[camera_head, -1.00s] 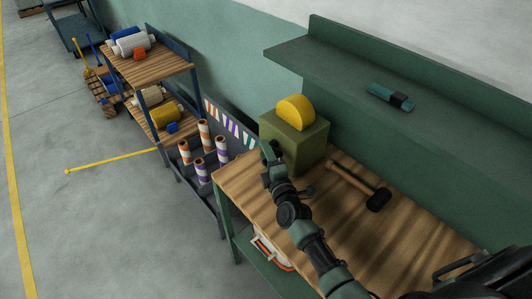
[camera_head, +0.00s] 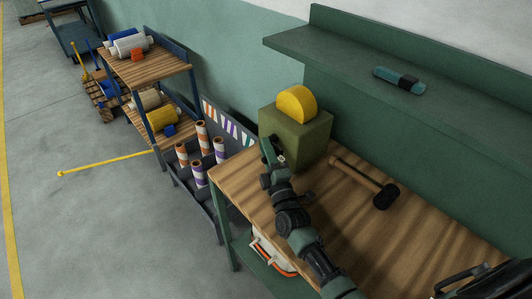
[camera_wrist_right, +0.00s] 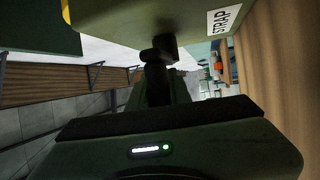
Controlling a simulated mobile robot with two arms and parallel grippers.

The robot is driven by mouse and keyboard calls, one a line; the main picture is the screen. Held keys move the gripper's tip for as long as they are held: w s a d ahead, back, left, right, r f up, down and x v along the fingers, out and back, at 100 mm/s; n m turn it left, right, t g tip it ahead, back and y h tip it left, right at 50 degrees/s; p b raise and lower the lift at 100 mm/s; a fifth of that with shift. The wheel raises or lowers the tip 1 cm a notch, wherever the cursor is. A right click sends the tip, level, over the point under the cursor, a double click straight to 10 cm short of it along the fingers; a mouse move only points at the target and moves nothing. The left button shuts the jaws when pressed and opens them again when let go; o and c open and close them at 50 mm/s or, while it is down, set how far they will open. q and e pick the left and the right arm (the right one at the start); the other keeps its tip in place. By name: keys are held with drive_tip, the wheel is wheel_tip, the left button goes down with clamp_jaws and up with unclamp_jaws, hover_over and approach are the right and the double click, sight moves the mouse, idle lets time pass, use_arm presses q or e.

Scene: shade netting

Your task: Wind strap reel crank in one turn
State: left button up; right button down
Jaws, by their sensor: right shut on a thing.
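The strap reel is an olive box (camera_head: 306,139) with a yellow rounded drum (camera_head: 296,104) on top, at the far left end of the wooden bench. My right gripper (camera_head: 270,150) is at the box's near left side. The fingers hide most of the crank. My left gripper is not in view.
A mallet (camera_head: 367,184) lies on the wooden bench (camera_head: 400,235), right of the box. A teal and black item (camera_head: 399,80) lies on the green shelf above. Striped rolls (camera_head: 201,135) stand in a rack to the left. An orange-trimmed white item (camera_head: 270,255) sits below the bench.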

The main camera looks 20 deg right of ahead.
drive_tip(key=c, duration=1.3)
unclamp_jaws()
drive_tip(key=v, duration=0.5)
drive_tip(key=shift+s+f+b, duration=0.2)
drive_tip(key=shift+f+b, duration=0.05)
drive_tip(key=shift+b, duration=0.15)
drive_tip(key=s, duration=0.7)
drive_tip(key=s+b, duration=0.1)
drive_tip(key=s, duration=0.3)
drive_tip(key=shift+s+a+r, duration=0.25)
drive_tip(key=shift+s+a, duration=0.1)
drive_tip(key=shift+a, duration=0.05)
